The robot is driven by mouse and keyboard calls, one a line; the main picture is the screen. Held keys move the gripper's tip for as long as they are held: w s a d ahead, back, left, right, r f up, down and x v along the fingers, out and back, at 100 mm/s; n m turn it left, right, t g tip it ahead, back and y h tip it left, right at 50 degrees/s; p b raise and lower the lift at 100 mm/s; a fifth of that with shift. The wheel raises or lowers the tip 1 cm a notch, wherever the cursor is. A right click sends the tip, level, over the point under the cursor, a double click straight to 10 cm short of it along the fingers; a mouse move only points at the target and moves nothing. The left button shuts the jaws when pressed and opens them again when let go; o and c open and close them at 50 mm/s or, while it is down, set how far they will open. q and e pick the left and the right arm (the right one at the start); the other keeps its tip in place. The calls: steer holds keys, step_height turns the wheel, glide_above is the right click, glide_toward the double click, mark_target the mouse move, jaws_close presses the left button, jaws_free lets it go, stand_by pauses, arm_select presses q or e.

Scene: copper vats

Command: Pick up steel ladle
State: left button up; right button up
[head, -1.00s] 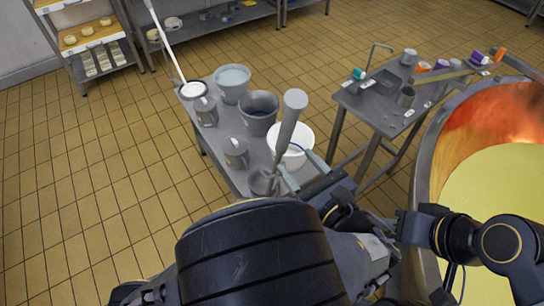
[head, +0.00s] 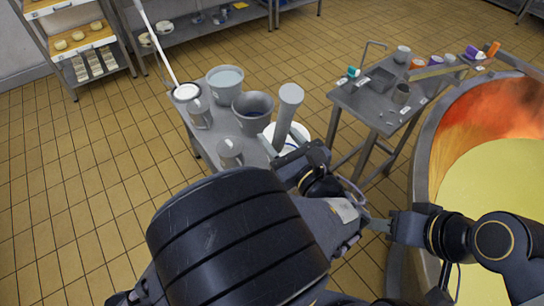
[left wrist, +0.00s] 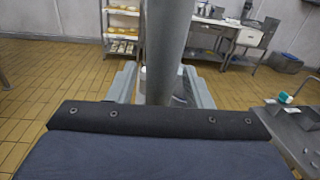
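The steel ladle (head: 287,115) looks like a tall grey handle standing up at the near end of the bench, its round top towards the head camera. Its lower end is hidden behind my left arm. My left gripper (head: 288,158) is low at the handle, mostly covered by my wrist. In the left wrist view the handle (left wrist: 165,50) stands upright between the two pale fingers (left wrist: 160,88), which look spread, with small gaps beside it. My right gripper (head: 377,225) is at the right, partly hidden by my left arm; its fingers are too small to read.
A side table (head: 375,115) and a large copper vat (head: 430,150) stand to the right.

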mark_target(281, 102)
arm_select(q)
jaws_close()
steer(key=shift+r, duration=0.1)
step_height(281, 102, up, 10)
steer(key=shift+f+p, duration=0.25)
steer(key=shift+p, duration=0.05)
step_height(281, 102, up, 4)
steer(key=p, duration=0.4)
steer(key=shift+r, duration=0.2)
step_height(281, 102, up, 3)
steer(key=p, duration=0.3)
